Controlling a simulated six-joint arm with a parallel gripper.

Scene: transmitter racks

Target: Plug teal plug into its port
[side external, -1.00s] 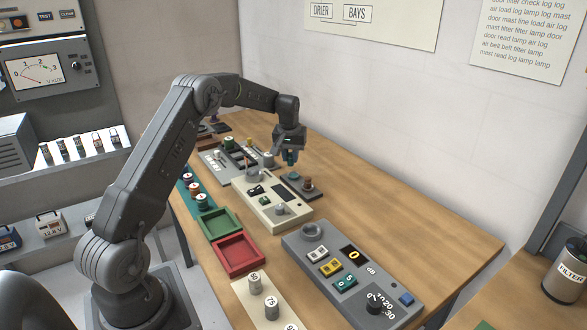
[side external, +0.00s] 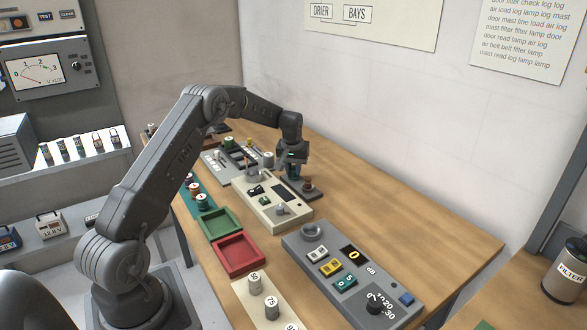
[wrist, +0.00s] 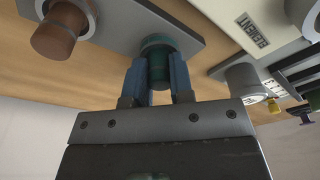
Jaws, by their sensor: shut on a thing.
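My gripper (wrist: 154,82) is shut on the teal plug (wrist: 159,72), with one blue finger on each side of it. In the wrist view the plug's far end lines up with a round teal collar (wrist: 157,41) on a grey plate (wrist: 118,14). The two look touching or nearly so; I cannot tell how deep the plug sits. In the side external view my gripper (side external: 291,168) points down just above the dark plate (side external: 315,195), and its fingers mostly hide the plug and the port.
A brown round piece (side external: 307,184) stands on the same plate, close beside my gripper. A cream box (side external: 270,205) with a switch and knobs is on the near side. Green (side external: 236,229) and red (side external: 262,262) trays lie closer. The table towards the wall is clear.

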